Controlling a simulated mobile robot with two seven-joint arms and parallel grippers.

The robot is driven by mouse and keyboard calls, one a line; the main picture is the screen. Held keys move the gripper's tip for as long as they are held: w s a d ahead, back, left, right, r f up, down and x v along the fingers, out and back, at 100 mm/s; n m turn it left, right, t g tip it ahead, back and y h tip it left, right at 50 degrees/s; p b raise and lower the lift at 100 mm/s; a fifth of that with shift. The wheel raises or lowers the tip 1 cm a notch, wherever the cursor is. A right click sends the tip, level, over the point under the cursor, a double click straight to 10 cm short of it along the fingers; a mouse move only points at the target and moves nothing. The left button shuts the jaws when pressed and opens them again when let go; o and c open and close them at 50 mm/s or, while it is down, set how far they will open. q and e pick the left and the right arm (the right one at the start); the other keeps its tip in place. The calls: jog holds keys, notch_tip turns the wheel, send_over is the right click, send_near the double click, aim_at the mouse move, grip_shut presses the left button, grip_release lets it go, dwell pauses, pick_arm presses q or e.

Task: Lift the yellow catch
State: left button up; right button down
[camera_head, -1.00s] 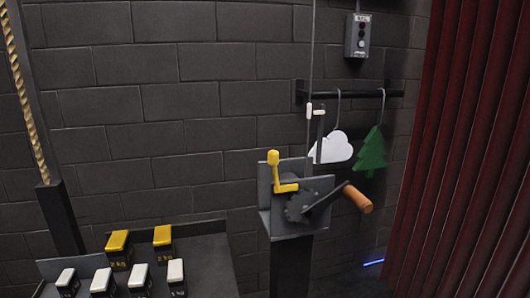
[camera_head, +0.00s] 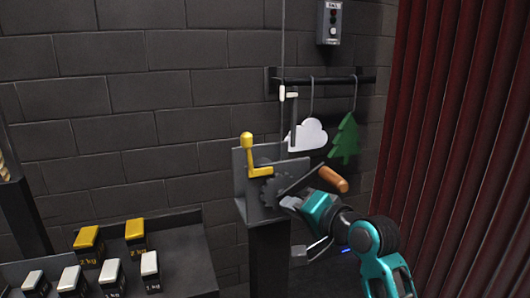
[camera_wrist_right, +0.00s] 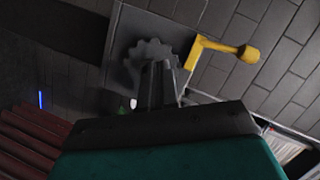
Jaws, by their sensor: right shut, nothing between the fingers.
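The yellow catch (camera_head: 250,160) is a bent lever with a rounded knob at its top, on a grey winch plate (camera_head: 242,190). Its knob end points up in the head view. Below and right of it is a dark toothed wheel (camera_head: 271,190). My right gripper (camera_head: 288,203) is shut and empty, with its tips close to the wheel and below right of the catch. In the right wrist view, the shut fingers (camera_wrist_right: 158,78) overlap the wheel, and the catch (camera_wrist_right: 225,48) is to their right, apart from them. I cannot tell whether the fingers touch the wheel. My left gripper is out of view.
A crank with an orange-brown handle (camera_head: 327,178) sticks out just above my right gripper. A white cloud (camera_head: 308,135) and a green tree (camera_head: 345,138) hang from a rail behind. Yellow and white weights stand on a dark shelf (camera_head: 185,265) at lower left. A red curtain (camera_head: 450,130) fills the right.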

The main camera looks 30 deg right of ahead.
jog(key=s+d+r+m+t, duration=0.1)
jog(key=s+r+m, duration=0.1)
jog(key=r, duration=0.4)
jog(key=s+d+r+m+t+y, duration=0.1)
jog(key=s+r+m, duration=0.1)
jog(key=r, duration=0.4)
jog(key=shift+s+t+b, duration=0.3)
jog(key=shift+s+b, duration=0.05)
jog(key=shift+b, duration=0.1)
jog(key=shift+w+d, duration=0.1)
jog(key=w+a, duration=0.3)
jog(key=w, duration=0.9)
jog(key=shift+w+a+f, duration=0.15)
jog(key=shift+w+a, duration=0.05)
jog(key=shift+a, duration=0.2)
